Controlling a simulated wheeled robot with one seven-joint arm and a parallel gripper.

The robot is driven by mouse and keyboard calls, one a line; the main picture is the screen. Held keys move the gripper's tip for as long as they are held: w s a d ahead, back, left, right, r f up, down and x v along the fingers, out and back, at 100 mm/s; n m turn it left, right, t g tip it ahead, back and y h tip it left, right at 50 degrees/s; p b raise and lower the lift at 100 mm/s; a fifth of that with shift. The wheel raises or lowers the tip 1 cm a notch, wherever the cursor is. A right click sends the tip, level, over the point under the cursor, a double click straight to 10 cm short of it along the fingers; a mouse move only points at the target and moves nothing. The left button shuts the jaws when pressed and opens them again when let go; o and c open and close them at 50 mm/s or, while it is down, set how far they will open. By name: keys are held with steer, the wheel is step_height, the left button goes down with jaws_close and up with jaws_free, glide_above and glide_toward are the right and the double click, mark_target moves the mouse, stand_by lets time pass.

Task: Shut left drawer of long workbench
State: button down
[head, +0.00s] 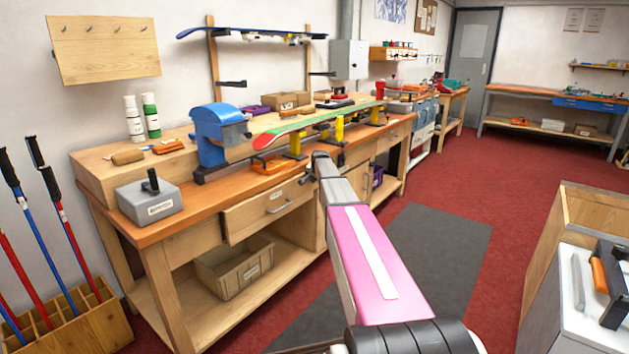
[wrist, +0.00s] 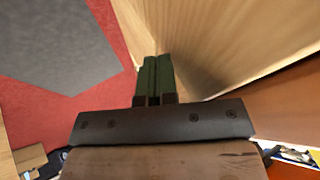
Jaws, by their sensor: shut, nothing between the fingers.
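The long workbench (head: 185,228) stands along the wall in the head view, with an orange-brown top. Its left drawer (head: 262,212) has a pale wooden front with a metal handle and a label. The drawer front appears to stand out a little from the bench face. My arm reaches forward just right of this drawer, and its far end is near the bench's front edge. In the wrist view my gripper (wrist: 154,60) has its green fingers together and empty. They point along a pale wooden panel at the right; I cannot tell whether they touch it.
A labelled bin (head: 235,270) sits on the shelf below the drawer. A dark mat (head: 430,245) covers open red floor at the right. A cabinet (head: 570,290) stands at the right edge.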

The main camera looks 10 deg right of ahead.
steer(key=s+d+r, duration=0.2)
steer(key=s+r, duration=0.6)
steer(key=s, duration=0.1)
steer(key=m+t+y, duration=0.1)
steer(key=t+y, duration=0.6)
steer(key=y, duration=0.4)
glide_toward(277, 200)
steer(key=x, duration=0.7)
steer(key=shift+w+a, duration=0.15)
steer(key=shift+w, duration=0.05)
steer(key=shift+x, duration=2.4)
steer(key=shift+w, duration=0.15)
